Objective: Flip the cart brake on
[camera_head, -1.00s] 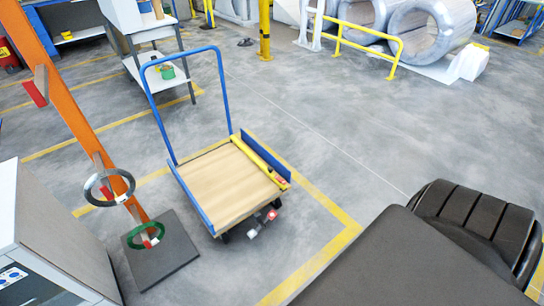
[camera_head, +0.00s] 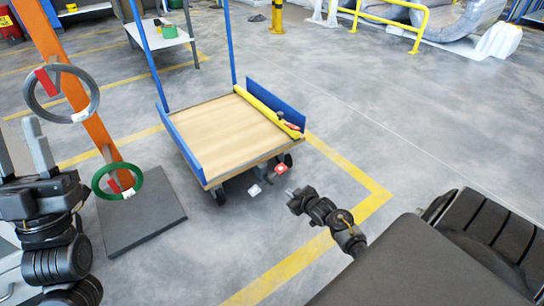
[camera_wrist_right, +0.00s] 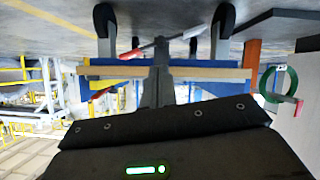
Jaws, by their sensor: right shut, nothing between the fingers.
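The cart (camera_head: 225,135) has a wooden deck, blue side panels and a tall blue handle. Below its near right corner are a red pedal (camera_head: 280,168) and a pale pedal (camera_head: 254,190). The right wrist view is upside down and shows the deck edge (camera_wrist_right: 210,74), with the red pedal (camera_wrist_right: 130,53) under the cart between two wheels. My right gripper (camera_head: 291,194) is shut and empty, low over the floor just right of the pedals and apart from them; its fingers also show in the wrist view (camera_wrist_right: 160,70). My left gripper (camera_head: 22,145) is open and empty at the far left.
An orange post (camera_head: 85,95) carries a grey ring (camera_head: 93,95) and a green ring (camera_head: 103,190) above a dark base plate (camera_head: 140,215). Floor right of the cart is clear, with yellow lines.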

